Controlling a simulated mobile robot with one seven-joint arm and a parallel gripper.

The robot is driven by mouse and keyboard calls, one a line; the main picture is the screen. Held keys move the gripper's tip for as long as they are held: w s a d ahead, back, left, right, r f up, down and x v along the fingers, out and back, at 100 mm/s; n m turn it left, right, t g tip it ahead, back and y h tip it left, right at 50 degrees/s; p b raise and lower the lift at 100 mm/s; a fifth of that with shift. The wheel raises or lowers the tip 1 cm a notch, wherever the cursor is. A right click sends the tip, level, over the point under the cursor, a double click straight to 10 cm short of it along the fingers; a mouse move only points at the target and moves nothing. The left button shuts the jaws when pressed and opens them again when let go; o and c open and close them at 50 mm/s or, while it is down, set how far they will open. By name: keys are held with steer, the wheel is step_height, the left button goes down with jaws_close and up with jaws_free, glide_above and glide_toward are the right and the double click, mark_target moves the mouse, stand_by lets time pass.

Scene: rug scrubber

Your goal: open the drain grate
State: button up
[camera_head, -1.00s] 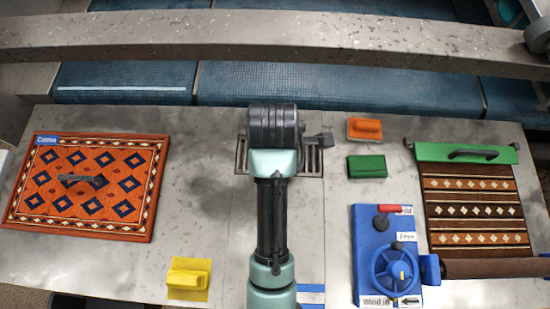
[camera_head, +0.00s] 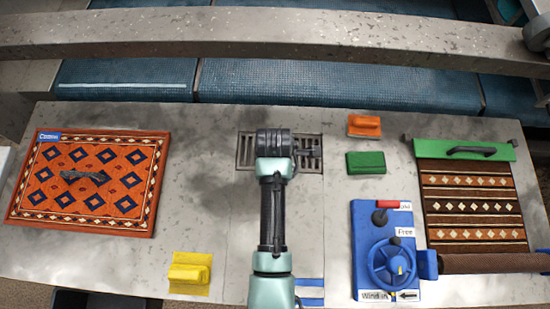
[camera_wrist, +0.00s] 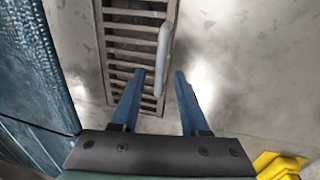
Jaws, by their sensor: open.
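The drain grate (camera_head: 245,152) is a dark slotted rectangle set in the pale worktop at the back middle. My arm's end covers its middle in the head view. In the wrist view the grate (camera_wrist: 114,58) runs down from the top edge, with a grey bar handle (camera_wrist: 163,50) along its right side. The grate looks flat in its recess. My gripper (camera_wrist: 158,75) is open and empty, its two blue fingers pointing at the grate. The handle's near end shows between the fingertips in the picture. I cannot tell whether the fingers touch it or are above it.
Left is an orange patterned rug (camera_head: 90,190) with a dark brush on it. A yellow sponge (camera_head: 188,272) lies front left. Right are orange (camera_head: 364,126) and green (camera_head: 366,163) blocks, a blue crank box (camera_head: 385,255) and a striped rug (camera_head: 475,200). A beam (camera_head: 300,40) crosses behind.

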jaws_close()
stand_by(1.4)
